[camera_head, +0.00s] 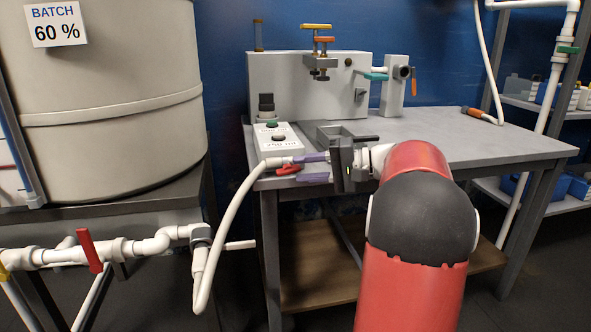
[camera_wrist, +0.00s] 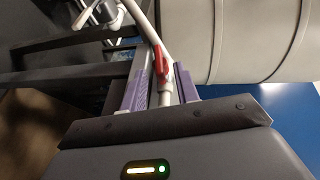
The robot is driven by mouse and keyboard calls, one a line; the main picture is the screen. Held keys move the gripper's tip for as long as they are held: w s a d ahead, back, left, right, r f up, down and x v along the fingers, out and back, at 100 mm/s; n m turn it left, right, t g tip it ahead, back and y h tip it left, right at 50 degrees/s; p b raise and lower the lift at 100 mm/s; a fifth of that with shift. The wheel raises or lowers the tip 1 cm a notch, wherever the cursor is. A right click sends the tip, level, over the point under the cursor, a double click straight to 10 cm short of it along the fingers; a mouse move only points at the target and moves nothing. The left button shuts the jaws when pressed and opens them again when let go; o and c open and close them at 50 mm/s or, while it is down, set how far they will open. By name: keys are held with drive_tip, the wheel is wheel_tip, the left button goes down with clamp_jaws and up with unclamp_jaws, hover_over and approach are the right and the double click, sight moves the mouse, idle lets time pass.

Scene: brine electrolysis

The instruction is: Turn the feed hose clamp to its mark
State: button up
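A white hose (camera_head: 230,215) rises from the tank's outlet pipe to the left end of the bench. A red lever-like piece (camera_head: 287,170), which looks like the hose clamp, sits at the hose's upper end; it also shows in the wrist view (camera_wrist: 160,62). My gripper (camera_head: 312,168) is at the bench's left front edge, its purple fingers pointing left. In the wrist view my fingers (camera_wrist: 162,85) stand apart on either side of the hose and red piece. I see no clear grip; contact cannot be told. No mark for the clamp is readable.
A control box (camera_head: 277,138) with buttons stands just behind my gripper, beside a grey open tray (camera_head: 333,133). A large tank (camera_head: 110,110) stands at left, with piping and a red-handled valve (camera_head: 90,251) below. The bench's right side (camera_head: 500,143) is mostly clear.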

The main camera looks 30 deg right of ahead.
drive_tip(key=shift+v, duration=2.35)
drive_tip(key=shift+a, duration=0.1)
drive_tip(key=s+a+f+n+g+h+p, duration=0.1)
drive_tip(key=s+a+g, duration=0.15)
drive_tip(key=a, duration=0.35)
drive_tip(key=s+a+f+g+h, duration=0.1)
drive_tip(key=s+a+f+h, duration=0.15)
drive_tip(key=a, duration=0.35)
drive_tip(key=s+a+f+n+g+h+p, duration=0.1)
drive_tip(key=s+a+g, duration=0.15)
drive_tip(key=a, duration=0.35)
drive_tip(key=s+a+f+n+h+p, duration=0.1)
drive_tip(key=s+a+f+n+h, duration=0.1)
drive_tip(key=s, duration=0.5)
drive_tip(key=s+a+f+n+t+h+p, duration=0.1)
drive_tip(key=s+a+f+n+h, duration=0.1)
drive_tip(key=s+h, duration=0.4)
wheel_tip(320, 180, down, 3)
drive_tip(key=shift+s+r+n+t, duration=0.1)
drive_tip(key=shift+s+n+t, duration=0.2)
drive_tip(key=shift+s+n, duration=0.3)
drive_tip(key=shift+a, duration=0.15)
